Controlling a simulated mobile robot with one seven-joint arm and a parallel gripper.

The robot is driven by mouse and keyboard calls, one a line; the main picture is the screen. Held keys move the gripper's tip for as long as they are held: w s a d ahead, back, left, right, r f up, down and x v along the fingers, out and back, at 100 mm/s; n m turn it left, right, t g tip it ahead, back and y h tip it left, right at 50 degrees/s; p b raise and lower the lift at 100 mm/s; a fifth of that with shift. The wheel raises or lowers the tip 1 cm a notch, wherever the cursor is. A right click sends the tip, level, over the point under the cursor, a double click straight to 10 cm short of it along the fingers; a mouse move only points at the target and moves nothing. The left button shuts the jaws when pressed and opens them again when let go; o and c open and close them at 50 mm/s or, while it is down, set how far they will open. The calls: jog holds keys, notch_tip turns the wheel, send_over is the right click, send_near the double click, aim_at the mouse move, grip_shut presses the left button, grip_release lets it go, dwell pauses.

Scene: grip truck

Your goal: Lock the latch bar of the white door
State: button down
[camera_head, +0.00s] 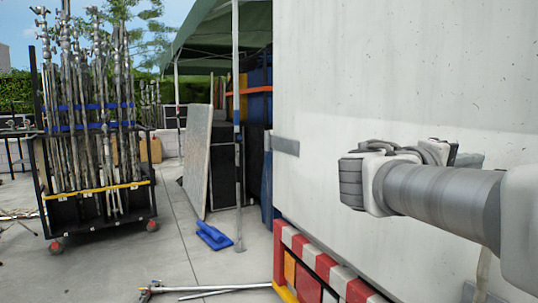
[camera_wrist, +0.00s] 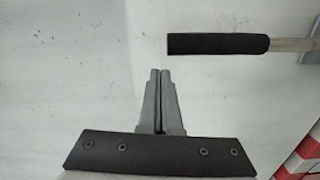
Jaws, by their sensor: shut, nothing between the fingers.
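The white door (camera_head: 340,80) fills the right half of the head view and the background of the wrist view. The latch bar shows in the wrist view as a metal bar with a black grip (camera_wrist: 218,44), lying across the upper right. My gripper (camera_wrist: 160,72) is shut and empty, its fingertips below and just left of the grip's left end, with a visible gap in the picture. In the head view my arm reaches in from the right in front of the door and hides the latch bar and the fingers.
A red-and-white striped bumper (camera_head: 320,262) runs along the door's bottom. A grey hinge plate (camera_head: 286,146) sits on the door's left edge. A cart of metal stands (camera_head: 95,130) is at the left. A pole (camera_head: 238,130) and a blue bag (camera_head: 214,236) stand between, with open pavement around.

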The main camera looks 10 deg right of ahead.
jog(key=w+p+v, duration=0.1)
jog(key=w+v, duration=0.1)
jog(key=v, duration=0.8)
jog(key=shift+a+p, duration=0.4)
jog(key=shift+a, duration=0.3)
jog(key=shift+r, duration=0.1)
jog(key=s+f+g+y, duration=0.1)
jog(key=s+f+y, duration=0.25)
jog(key=f, duration=0.45)
jog(key=s+f+y, duration=0.3)
jog(key=f+y, duration=0.1)
jog(key=f, duration=0.3)
jog(key=s+a+f+m+t+y, duration=0.15)
jog(key=s+a+f+y, duration=0.25)
jog(key=a+f+y, duration=0.75)
notch_tip(320, 180, up, 24)
jog(key=a+h+p, duration=0.1)
jog(key=p, duration=2.1)
jog(key=shift+w+h, duration=0.3)
jog(key=shift+h, duration=0.1)
